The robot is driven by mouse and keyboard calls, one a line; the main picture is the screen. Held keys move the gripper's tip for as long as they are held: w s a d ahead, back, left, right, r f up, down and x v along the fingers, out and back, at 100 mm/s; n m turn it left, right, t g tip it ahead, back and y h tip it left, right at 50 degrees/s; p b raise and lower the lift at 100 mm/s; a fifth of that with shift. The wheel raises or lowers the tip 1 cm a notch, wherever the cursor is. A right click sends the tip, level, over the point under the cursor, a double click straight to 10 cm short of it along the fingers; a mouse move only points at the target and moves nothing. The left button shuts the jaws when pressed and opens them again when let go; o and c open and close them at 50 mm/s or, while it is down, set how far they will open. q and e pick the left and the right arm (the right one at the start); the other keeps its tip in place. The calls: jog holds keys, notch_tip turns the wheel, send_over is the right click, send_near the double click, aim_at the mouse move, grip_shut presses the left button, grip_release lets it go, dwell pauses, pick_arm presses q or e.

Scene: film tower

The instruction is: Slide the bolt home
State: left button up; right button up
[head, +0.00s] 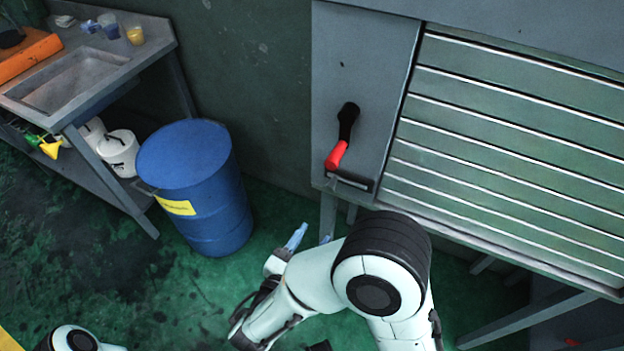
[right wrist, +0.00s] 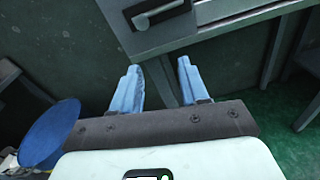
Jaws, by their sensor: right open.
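A grey cabinet panel (head: 366,60) carries a lever with a black arm and red grip (head: 337,155). Below it is a short dark bar with a pale strip (head: 350,182), near the panel's lower edge; it looks like the bolt, but how far it is slid I cannot tell. The bar also shows at the top of the right wrist view (right wrist: 158,12). My right gripper (head: 311,239) is open and empty, with pale blue fingers, below and apart from the panel. In the right wrist view its fingers (right wrist: 158,70) point up toward the panel's lower edge. My left gripper is not in view.
A slatted shutter (head: 510,130) adjoins the panel on the right. A blue drum (head: 222,205) stands on the green floor to the left. A steel sink bench (head: 130,55) is at upper left. Table legs (head: 327,215) stand under the cabinet, near my right gripper.

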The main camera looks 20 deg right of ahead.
aim_at(331, 183)
jog(key=shift+t, duration=0.7)
jog(key=r+x, duration=0.1)
jog(key=x, duration=0.3)
jog(key=r+x, duration=0.1)
jog(key=x, duration=0.3)
jog(key=r+x, duration=0.1)
jog(key=x, duration=0.4)
jog(key=shift+w+a, duration=0.35)
grip_shut()
